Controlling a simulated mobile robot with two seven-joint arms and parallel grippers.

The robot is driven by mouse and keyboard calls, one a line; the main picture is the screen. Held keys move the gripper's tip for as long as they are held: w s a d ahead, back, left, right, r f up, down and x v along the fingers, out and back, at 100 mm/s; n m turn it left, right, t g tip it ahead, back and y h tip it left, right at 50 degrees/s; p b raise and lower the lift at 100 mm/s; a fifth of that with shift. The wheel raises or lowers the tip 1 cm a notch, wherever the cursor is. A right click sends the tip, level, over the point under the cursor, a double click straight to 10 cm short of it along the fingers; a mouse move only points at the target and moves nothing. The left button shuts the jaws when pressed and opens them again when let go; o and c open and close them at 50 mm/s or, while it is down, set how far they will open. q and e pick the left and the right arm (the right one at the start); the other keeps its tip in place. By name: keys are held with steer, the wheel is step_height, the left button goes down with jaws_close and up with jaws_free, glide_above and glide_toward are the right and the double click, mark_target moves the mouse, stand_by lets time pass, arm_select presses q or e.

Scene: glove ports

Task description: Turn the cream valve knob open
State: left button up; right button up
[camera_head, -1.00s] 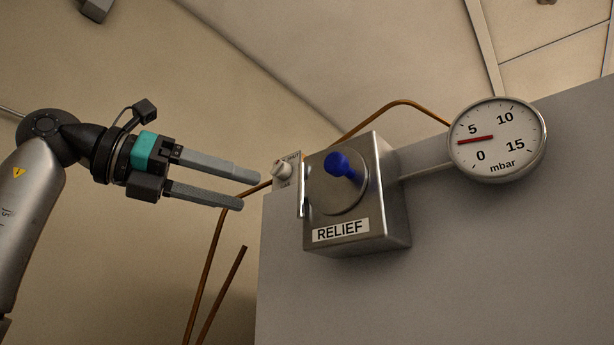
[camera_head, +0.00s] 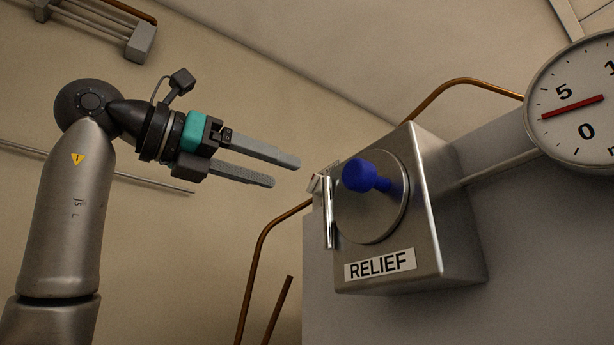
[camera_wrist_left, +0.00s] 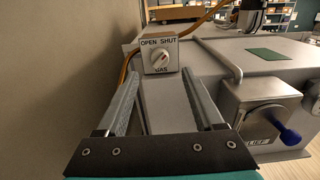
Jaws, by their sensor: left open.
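The cream valve knob (camera_wrist_left: 160,59) shows in the left wrist view on a small box (camera_wrist_left: 151,68) labelled OPEN and SHUT above and GAS below. Its dark mark seems tilted toward upper right, but is too small to read surely. My left gripper (camera_wrist_left: 161,66) is open, its fingers on either side of the knob in that picture, with nothing between them. In the head view my left gripper (camera_head: 285,173) is just left of the steel relief box, apart from it. There the knob is mostly hidden behind that box. My right gripper is not in view.
The steel RELIEF box (camera_head: 455,225) has a blue-ended lever (camera_head: 360,175) and a metal plate (camera_head: 328,213) at its left edge. A round gauge (camera_head: 580,95) is at right. A copper pipe (camera_head: 258,262) runs behind. Open air lies left of the box.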

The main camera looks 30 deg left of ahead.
mark_target(310, 183)
arm_select(q)
steer(key=p+x, duration=0.1)
steer(key=x, duration=0.5)
steer(key=shift+w, duration=0.15)
jaws_close()
stand_by(0.4)
